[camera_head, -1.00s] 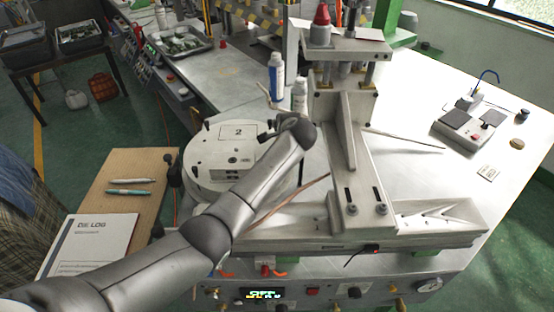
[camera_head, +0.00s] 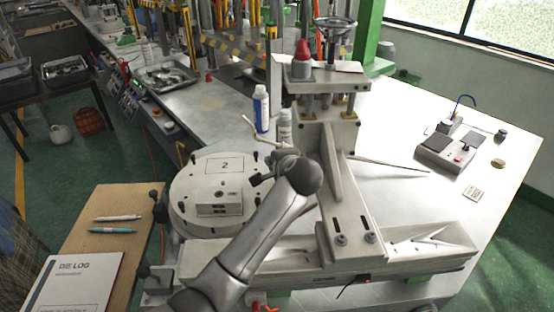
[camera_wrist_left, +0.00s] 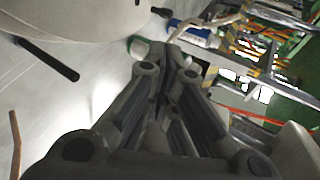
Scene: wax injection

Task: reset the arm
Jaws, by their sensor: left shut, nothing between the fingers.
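My left arm (camera_head: 245,255) comes in from the bottom of the head view and bends at a round joint (camera_head: 303,174) in front of the press column. My left gripper (camera_wrist_left: 168,72) is shut and empty in the wrist view, its fingers meeting at the tips. In the head view it is mostly hidden behind the wrist, near the right side of the white round unit marked 2 (camera_head: 224,164). In the wrist view a blue-labelled bottle (camera_wrist_left: 192,35) lies beyond the fingertips, apart from them. My right gripper is in neither view.
The pale press (camera_head: 345,185) stands close right of the wrist. Blue-labelled (camera_head: 261,108) and grey-white (camera_head: 284,126) bottles stand behind it. A log book (camera_head: 75,283) and pens lie on the board at left. The table's right side is mostly clear around a small control box (camera_head: 450,148).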

